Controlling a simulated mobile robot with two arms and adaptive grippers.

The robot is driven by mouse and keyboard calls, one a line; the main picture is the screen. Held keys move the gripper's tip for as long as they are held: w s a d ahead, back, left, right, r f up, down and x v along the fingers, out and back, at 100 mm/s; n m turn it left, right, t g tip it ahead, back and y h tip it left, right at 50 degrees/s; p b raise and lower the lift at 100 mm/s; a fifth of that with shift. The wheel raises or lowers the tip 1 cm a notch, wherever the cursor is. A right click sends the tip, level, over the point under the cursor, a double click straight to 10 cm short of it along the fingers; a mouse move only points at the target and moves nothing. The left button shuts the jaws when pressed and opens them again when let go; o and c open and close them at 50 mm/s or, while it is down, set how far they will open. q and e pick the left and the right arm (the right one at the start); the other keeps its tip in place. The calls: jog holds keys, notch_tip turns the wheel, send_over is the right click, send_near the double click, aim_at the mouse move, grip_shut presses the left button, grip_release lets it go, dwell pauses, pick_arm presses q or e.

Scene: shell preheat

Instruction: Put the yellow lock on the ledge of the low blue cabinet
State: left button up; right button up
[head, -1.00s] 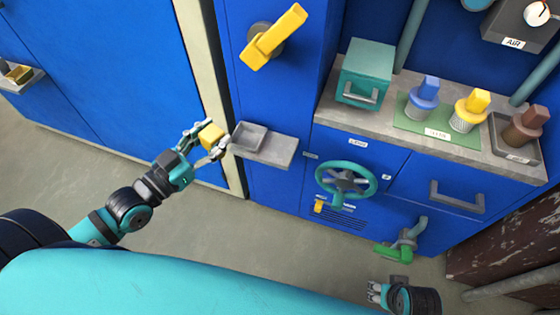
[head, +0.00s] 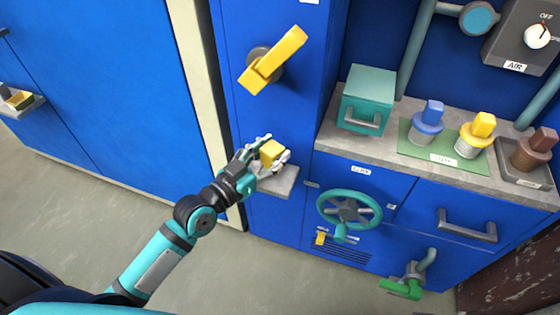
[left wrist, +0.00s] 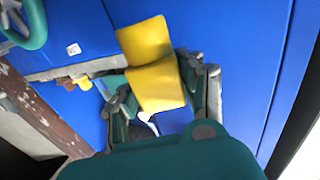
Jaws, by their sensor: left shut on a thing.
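My left gripper (head: 268,156) is shut on a yellow block (head: 271,152), which appears to be the yellow lock. It holds the block over or just in front of a grey ledge (head: 283,181) on the tall blue locker; the gap between them cannot be told. In the left wrist view the yellow block (left wrist: 148,62) sits between the fingers of the gripper (left wrist: 160,92). The low blue cabinet (head: 405,208) stands to the right, with a grey top (head: 385,148). The grey dish on the ledge is now hidden behind the gripper. My right gripper is out of view.
A yellow lever (head: 272,62) is above the ledge. A teal handwheel (head: 349,210), a small yellow part (head: 320,238) and a green-handled valve (head: 402,288) are on the low cabinet's front. A teal box (head: 368,98) and several coloured plugs stand on its top.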

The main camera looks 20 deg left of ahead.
pick_arm(q)
jog(key=shift+w+d+f, duration=0.1)
jog(key=shift+w+d, duration=0.4)
jog(key=shift+d, duration=0.25)
jog(key=shift+f, duration=0.3)
notch_tip(320, 180, down, 2)
jog(key=shift+f+b, duration=0.1)
jog(key=shift+b, duration=0.65)
jog(key=shift+f, duration=0.35)
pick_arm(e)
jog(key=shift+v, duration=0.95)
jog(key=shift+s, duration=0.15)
pick_arm(q)
jog(key=shift+f+b, duration=0.2)
jog(key=shift+b, duration=0.1)
jog(key=o, duration=1.2)
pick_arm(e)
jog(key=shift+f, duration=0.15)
pick_arm(q)
jog(key=shift+r, duration=0.1)
